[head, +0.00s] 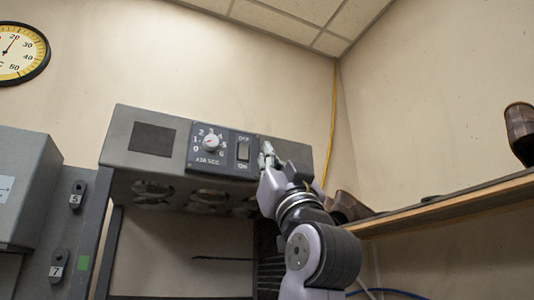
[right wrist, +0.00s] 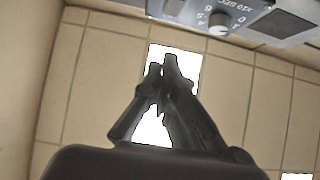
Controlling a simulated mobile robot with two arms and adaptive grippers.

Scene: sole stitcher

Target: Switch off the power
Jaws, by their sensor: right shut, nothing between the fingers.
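A grey control box (head: 132,128) hangs high against the wall in the head view. Its front panel carries a timer dial (head: 211,142) and, to the right of it, a power switch (head: 243,151) marked OFF above and ON below. My right gripper (head: 266,151) is beside the right edge of the switch panel; whether it touches the box cannot be told. In the right wrist view its fingers (right wrist: 166,62) are closed together and empty, with the dial (right wrist: 219,24) upside down at the top. The left gripper is not in view.
Grey cabinets (head: 25,185) stand at the left. A yellow cable (head: 332,125) runs down the corner. Round fans (head: 153,190) are under the box.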

